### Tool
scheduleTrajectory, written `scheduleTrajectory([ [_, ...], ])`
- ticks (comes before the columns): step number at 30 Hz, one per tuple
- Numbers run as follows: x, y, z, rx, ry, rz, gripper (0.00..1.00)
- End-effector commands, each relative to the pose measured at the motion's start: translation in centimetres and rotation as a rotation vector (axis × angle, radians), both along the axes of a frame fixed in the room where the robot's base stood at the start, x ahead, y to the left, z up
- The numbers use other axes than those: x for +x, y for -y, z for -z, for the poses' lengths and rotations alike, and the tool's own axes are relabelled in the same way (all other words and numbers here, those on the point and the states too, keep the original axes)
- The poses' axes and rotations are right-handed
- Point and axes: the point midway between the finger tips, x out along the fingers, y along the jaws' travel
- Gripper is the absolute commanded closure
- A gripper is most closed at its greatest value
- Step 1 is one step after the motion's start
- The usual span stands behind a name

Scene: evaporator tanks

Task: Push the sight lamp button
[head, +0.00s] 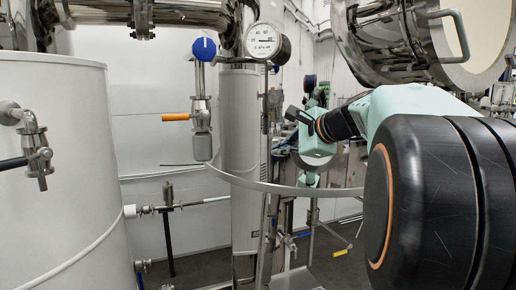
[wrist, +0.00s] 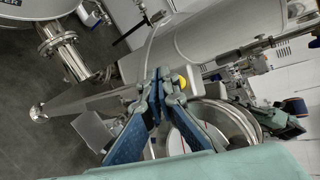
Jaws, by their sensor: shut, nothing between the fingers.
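I cannot make out the sight lamp button with certainty. In the wrist view a small yellow round spot (wrist: 182,81) shows just right of my fingertips; I cannot tell whether it is the button or whether the fingers touch it. My gripper (wrist: 161,76) has dark fingers with blue pads, shut with nothing between them. Behind its right finger is a round steel-rimmed fitting (wrist: 240,119), partly covered by the finger and my teal arm link. In the head view my arm reaches toward the middle, and the fingertips are not clear.
In the head view a white tank (head: 70,190) stands at left. A blue-handled valve (head: 204,49) and a pressure gauge (head: 264,41) are near the upper middle. A steel vessel (head: 400,45) hangs above my arm. A curved hose (head: 280,187) crosses the middle.

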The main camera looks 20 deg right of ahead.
Motion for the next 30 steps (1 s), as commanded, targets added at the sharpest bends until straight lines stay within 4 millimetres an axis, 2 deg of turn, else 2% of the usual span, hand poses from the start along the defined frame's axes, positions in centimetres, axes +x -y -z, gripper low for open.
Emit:
scheduleTrajectory([
  [15,-4.1,-2.2,0.1,-0.002,0.000,-0.001,1.00],
  [26,-4.2,-2.3,0.1,-0.001,0.000,-0.003,1.00],
  [30,-4.1,-3.9,1.0,-0.020,-0.007,-0.052,1.00],
])
